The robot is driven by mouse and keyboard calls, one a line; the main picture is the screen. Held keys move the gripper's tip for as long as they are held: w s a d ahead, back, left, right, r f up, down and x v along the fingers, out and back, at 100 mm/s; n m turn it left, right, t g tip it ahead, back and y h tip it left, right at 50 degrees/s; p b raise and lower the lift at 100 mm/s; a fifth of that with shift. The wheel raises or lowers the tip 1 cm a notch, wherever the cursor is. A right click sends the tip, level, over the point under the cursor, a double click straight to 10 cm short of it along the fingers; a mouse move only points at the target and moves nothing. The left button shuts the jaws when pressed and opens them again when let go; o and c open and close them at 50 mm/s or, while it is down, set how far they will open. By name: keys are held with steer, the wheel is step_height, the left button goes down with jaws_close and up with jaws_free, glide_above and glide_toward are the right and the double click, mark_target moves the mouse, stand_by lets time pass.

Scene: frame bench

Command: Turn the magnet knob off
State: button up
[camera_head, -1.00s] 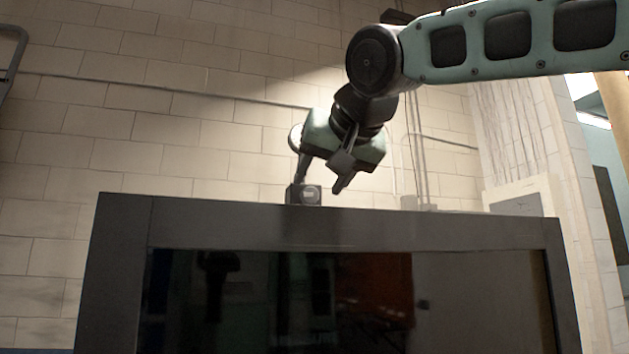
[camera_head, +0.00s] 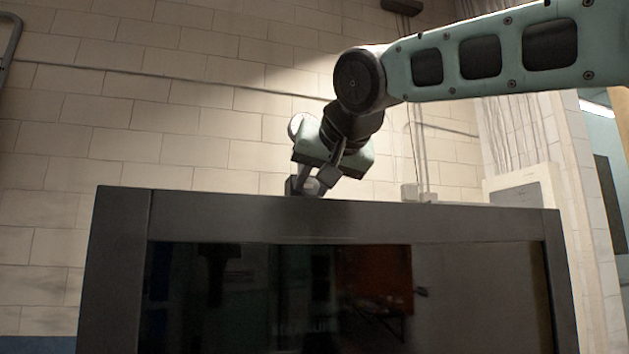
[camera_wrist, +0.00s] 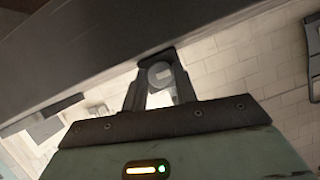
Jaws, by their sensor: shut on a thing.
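The magnet base (camera_head: 291,187) is a small dark block standing on top of the grey frame (camera_head: 350,217) in the head view. Its knob (camera_wrist: 159,73), a round grey disc with a pale mark, shows in the wrist view. My gripper (camera_head: 317,182) reaches down to the block from the upper right. In the wrist view my gripper (camera_wrist: 158,80) has one finger on each side of the knob and is shut on it. The head view hides most of the knob behind my fingers.
A pale round disc (camera_head: 299,125) shows just above the block, partly behind my wrist. A small pale box (camera_head: 411,192) stands right of my gripper near the frame's top edge. A block wall (camera_head: 150,130) is behind; the frame's top left is clear.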

steer(key=shift+s+a+n+t+h, duration=0.15)
steer(key=shift+n+t+h, duration=0.35)
steer(key=shift+n+h, duration=1.05)
steer(key=shift+n, duration=0.45)
steer(key=o, duration=1)
steer(key=b+v, duration=0.3)
steer(key=v, duration=1.4)
steer(key=shift+s+b, duration=0.15)
steer(key=shift+b, duration=0.2)
